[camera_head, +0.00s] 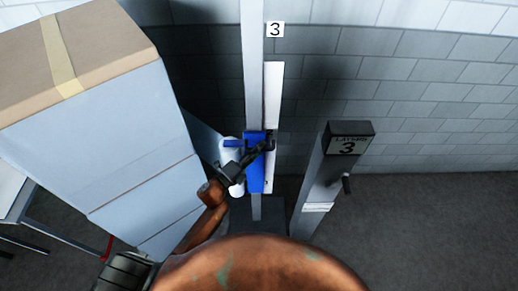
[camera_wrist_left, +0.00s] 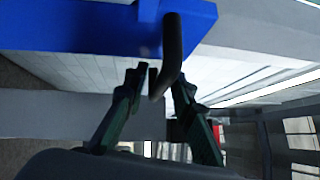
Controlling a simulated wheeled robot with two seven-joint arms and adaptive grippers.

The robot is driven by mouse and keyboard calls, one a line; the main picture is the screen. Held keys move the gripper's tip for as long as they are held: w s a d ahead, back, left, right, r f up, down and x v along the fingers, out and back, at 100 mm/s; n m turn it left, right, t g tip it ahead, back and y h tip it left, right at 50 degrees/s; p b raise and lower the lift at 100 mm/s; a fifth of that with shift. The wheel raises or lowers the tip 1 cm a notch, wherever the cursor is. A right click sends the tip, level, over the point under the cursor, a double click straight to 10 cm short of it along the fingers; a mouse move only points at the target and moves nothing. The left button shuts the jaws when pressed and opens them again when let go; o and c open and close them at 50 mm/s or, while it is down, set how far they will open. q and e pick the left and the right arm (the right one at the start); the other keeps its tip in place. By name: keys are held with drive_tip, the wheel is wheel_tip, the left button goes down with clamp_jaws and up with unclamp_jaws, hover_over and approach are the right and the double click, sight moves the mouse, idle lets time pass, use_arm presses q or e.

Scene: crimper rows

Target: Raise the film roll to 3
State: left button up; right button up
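The film roll (camera_head: 229,153) is white and stands upright at the left side of the blue carriage (camera_head: 255,178), partly hidden by my left gripper. The carriage sits low on a tall grey mast and fills the top of the left wrist view (camera_wrist_left: 80,25). A bent black handle (camera_wrist_left: 172,45) sticks out from the carriage. My left gripper (camera_head: 266,147) reaches it from the lower left. In the left wrist view its fingertips (camera_wrist_left: 160,82) are close together on both sides of the handle and look shut on it. A "3" label (camera_head: 275,29) is high by the mast. My right gripper is not in view.
A tall wrapped stack with a cardboard top (camera_head: 100,40) stands close on the left. The grey floor (camera_head: 440,220) at right is clear.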

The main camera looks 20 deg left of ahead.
use_arm(q)
clamp_jaws()
idle(0.3)
drive_tip(key=shift+r, duration=0.1)
